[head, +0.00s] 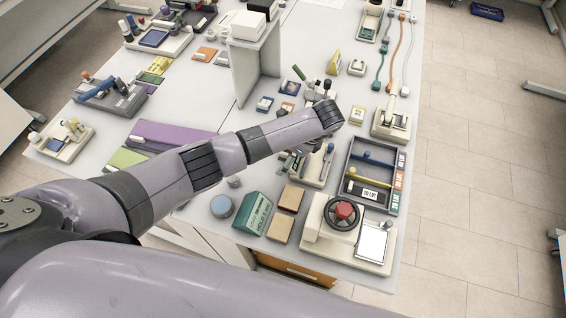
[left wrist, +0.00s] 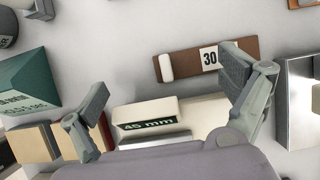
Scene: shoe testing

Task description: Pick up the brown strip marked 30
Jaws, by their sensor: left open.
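The brown strip (left wrist: 187,62) lies on the white surface in the upper middle of the left wrist view. It bears a white label reading 30 and a short white peg at its left end. My left gripper (left wrist: 165,82) is open and empty, its fingers spread wide on either side of the view. The right finger overlaps the strip's right end in the picture; I cannot tell whether they touch. In the head view my left arm reaches over the table, and I cannot pick out the strip there. My right gripper is not in view.
A cream block marked 45 mm (left wrist: 150,112) sits between the fingers, below the strip in the picture. A teal box (left wrist: 25,85) stands at left. In the head view a dark tray (head: 352,199), a device with a red knob (head: 343,212) and wooden blocks (head: 291,197) crowd the near right.

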